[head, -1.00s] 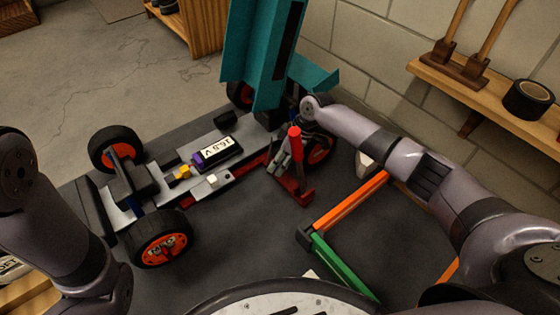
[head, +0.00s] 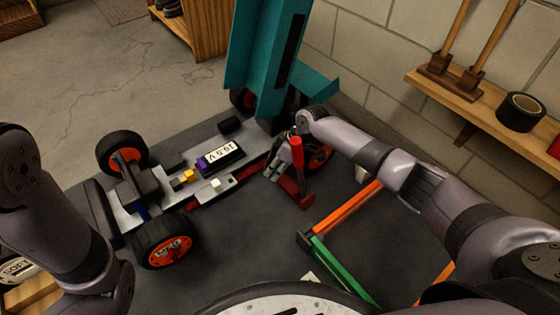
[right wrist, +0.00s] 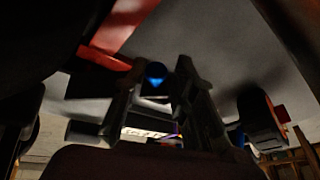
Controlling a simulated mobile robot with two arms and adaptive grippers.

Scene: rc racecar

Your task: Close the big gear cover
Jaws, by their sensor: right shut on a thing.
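The car chassis (head: 215,187) has its teal body shell (head: 262,60) raised upright at its far end. A red part (head: 295,185) with a flat dark red foot and a lighter upright post stands at the car's near right side, by the rear wheel (head: 320,156). I cannot tell for sure whether it is the big gear cover. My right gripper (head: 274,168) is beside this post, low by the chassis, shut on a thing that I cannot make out. In the dark right wrist view, its fingers (right wrist: 155,98) flank a small blue spot. My left gripper is out of view.
A white battery (head: 220,157) lies in the chassis. Orange (head: 345,209) and green (head: 342,270) bars lie on the dark mat to the right. A wall shelf (head: 480,95) holds a roll of black tape (head: 521,112). The mat in front of the car is clear.

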